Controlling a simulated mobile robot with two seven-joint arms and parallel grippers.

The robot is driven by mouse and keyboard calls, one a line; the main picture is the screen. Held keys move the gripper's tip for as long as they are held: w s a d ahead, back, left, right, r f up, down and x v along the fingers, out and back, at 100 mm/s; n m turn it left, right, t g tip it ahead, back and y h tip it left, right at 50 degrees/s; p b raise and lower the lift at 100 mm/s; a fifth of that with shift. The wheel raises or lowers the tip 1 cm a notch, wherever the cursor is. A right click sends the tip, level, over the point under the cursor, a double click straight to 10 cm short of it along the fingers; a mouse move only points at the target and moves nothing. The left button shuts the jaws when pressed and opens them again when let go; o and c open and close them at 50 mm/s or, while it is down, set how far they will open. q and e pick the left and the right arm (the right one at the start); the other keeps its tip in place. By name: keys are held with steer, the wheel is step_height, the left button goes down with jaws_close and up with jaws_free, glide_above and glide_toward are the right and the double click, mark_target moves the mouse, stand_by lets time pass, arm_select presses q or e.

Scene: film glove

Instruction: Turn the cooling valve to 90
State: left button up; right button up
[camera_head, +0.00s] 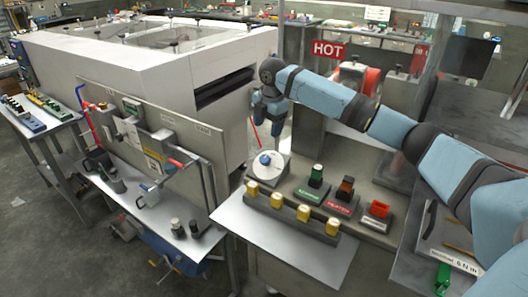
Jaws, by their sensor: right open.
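A round white dial with a blue knob (266,161) stands on the grey panel in the middle; it looks like the cooling valve. Its markings and pointer angle are too small to read. My right arm reaches in from the right, and its gripper (272,132) points down a little above the dial, apart from the knob. It is open and empty, with its fingertips small and hard to make out. My left gripper is not in view.
A row of yellow-topped posts (278,200) stands in front of the dial. A green block (316,176), a dark orange block (345,188) and a red block (379,209) stand to its right. A big white machine (150,75) fills the left, with a red HOT sign (329,50) behind.

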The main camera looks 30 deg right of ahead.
glide_toward(264, 158)
steer(key=shift+s+f, duration=0.2)
steer(key=shift+f, duration=0.4)
steer(key=f, duration=0.5)
steer(key=w+f, duration=0.1)
steer(key=f, duration=0.2)
steer(key=shift+w+f, duration=0.1)
steer(key=shift+f, duration=0.25)
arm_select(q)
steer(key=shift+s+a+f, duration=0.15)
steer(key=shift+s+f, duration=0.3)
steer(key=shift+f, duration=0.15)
arm_select(e)
steer(key=shift+a, duration=0.1)
steer(key=shift+c, duration=1.1)
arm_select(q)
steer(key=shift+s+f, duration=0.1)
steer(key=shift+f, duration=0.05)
arm_select(e)
steer(key=c, duration=0.7)
